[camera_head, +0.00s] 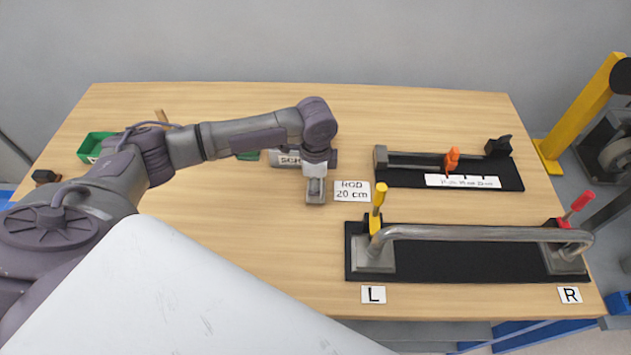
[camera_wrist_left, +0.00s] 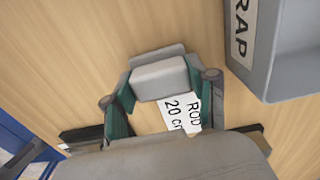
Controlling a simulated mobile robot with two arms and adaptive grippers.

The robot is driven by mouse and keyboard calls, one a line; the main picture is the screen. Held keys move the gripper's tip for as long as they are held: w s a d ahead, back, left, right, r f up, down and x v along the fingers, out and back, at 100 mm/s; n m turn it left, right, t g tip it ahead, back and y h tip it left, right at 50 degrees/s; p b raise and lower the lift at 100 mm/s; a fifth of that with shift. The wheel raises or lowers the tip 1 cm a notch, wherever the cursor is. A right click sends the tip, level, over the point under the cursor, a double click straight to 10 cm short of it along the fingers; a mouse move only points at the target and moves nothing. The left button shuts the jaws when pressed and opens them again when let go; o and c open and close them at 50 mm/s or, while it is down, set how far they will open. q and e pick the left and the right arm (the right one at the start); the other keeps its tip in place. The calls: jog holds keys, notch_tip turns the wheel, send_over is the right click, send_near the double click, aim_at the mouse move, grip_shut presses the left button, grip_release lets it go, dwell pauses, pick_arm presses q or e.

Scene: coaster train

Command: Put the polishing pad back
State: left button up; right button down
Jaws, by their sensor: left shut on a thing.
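My left gripper (camera_head: 316,192) hangs over the middle of the table, just left of the "ROD 20 cm" card (camera_head: 352,191). In the left wrist view its green-lined fingers (camera_wrist_left: 160,88) are shut on a pale grey block with a darker grey back, which I take to be the polishing pad (camera_wrist_left: 160,78). In the head view the pad shows only as a small grey shape at the fingertips; I cannot tell whether it touches the table. My right gripper is in neither view.
A grey scrap bin (camera_wrist_left: 280,60) stands behind the gripper, and a green bin (camera_head: 90,148) is at the far left. A ruled black fixture (camera_head: 400,179) and a fixture with a metal tube (camera_head: 480,233) fill the right side. The front middle table is clear.

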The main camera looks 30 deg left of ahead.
pick_arm(q)
jog(key=shift+f, duration=0.1)
jog(key=o, duration=1.1)
notch_tip(320, 180, up, 12)
jog(key=shift+r+b, duration=0.15)
jog(key=shift+b, duration=0.95)
